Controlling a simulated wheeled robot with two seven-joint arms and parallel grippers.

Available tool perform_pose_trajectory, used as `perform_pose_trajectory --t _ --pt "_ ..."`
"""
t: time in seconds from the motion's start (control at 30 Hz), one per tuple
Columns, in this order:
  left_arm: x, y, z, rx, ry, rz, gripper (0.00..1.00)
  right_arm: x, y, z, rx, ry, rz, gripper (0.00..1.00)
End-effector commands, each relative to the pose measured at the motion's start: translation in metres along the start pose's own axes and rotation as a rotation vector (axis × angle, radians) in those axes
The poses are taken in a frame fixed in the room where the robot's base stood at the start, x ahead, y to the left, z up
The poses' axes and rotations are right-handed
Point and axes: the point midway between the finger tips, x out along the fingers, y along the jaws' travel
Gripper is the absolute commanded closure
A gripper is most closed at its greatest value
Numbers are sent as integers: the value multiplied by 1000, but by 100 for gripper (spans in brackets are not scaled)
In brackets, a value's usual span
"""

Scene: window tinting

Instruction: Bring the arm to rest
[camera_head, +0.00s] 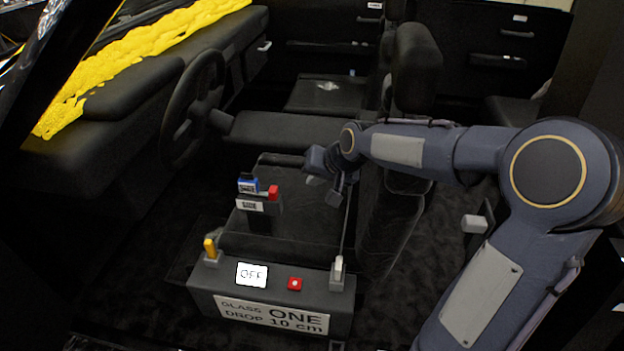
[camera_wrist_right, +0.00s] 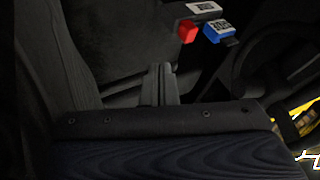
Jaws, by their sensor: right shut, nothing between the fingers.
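My right arm comes in from the right in the head view, reaching left across the car's front seat area. Its gripper (camera_head: 326,190) hangs above the dark seat, near the seat's backrest, and is shut and empty. In the right wrist view the gripper fingers (camera_wrist_right: 160,84) stand together with nothing between them. My left gripper is not in view.
A control box (camera_head: 270,310) with an "OFF" display (camera_head: 252,274), red button (camera_head: 295,284) and yellow lever (camera_head: 210,248) stands in front. Behind it are a blue switch (camera_head: 248,184) and red block (camera_head: 273,192).

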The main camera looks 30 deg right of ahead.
Motion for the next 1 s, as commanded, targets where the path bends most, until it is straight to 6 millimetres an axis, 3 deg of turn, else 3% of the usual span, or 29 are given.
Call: perform_pose_trajectory --t 0.43,0.57,0.67,0.8,1.0 --pt "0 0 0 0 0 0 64 0 0 0 0 1 0 100" --pt "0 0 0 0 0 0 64 -17 -1 11 -22 -3 -1 100" --pt "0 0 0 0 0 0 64 -50 0 39 -69 -20 -3 100" --pt "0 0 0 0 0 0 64 -98 8 101 -150 -62 -16 100" --pt "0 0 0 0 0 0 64 -131 21 172 -233 -113 -50 100"
